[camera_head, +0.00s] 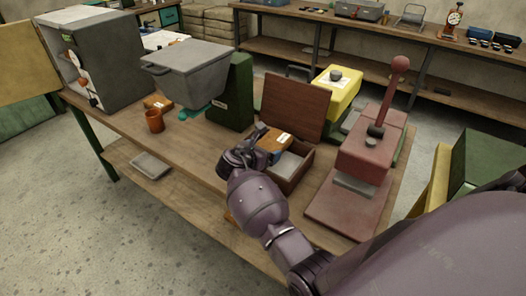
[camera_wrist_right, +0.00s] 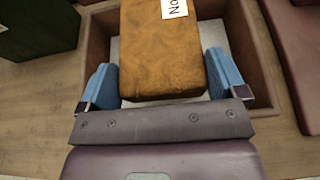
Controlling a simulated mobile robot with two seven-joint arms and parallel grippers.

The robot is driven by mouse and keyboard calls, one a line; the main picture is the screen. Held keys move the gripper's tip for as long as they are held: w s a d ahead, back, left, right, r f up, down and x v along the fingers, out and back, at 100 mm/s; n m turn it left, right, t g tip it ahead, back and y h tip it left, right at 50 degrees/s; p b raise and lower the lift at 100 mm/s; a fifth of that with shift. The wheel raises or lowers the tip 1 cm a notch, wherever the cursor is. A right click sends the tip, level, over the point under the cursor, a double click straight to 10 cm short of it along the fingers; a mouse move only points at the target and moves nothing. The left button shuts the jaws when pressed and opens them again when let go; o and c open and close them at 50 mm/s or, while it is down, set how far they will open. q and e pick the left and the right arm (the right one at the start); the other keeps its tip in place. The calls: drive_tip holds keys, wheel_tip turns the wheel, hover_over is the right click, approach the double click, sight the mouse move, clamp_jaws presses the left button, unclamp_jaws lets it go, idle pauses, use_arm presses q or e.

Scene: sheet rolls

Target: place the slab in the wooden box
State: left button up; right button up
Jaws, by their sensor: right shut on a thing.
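The slab (camera_wrist_right: 160,58) is an orange-brown block with a white label. In the right wrist view it lies between the blue finger pads of my right gripper (camera_wrist_right: 161,82). In the head view the slab (camera_head: 268,143) shows at the tip of my right gripper (camera_head: 250,148), over the left part of the wooden box (camera_head: 297,178). The box's lid stands open at the back. In the wrist view the slab is within the outline of the box (camera_wrist_right: 249,50), whose pale floor shows around it. I cannot tell whether the slab touches the floor. My left gripper is not in view.
A red lever press (camera_head: 365,165) stands close to the right of the box. A dark green block (camera_head: 232,95) and a grey hopper (camera_head: 190,70) stand to the left. A yellow machine (camera_head: 338,88) is behind.

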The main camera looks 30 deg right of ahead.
drive_tip(key=shift+f, duration=0.3)
drive_tip(key=shift+f, duration=0.25)
drive_tip(key=o, duration=0.9)
drive_tip(key=shift+r, duration=0.1)
drive_tip(key=shift+r, duration=0.3)
drive_tip(key=p+v, duration=0.1)
drive_tip(key=v, duration=1.1)
drive_tip(key=shift+s+r, duration=0.1)
drive_tip(key=shift+r, duration=0.05)
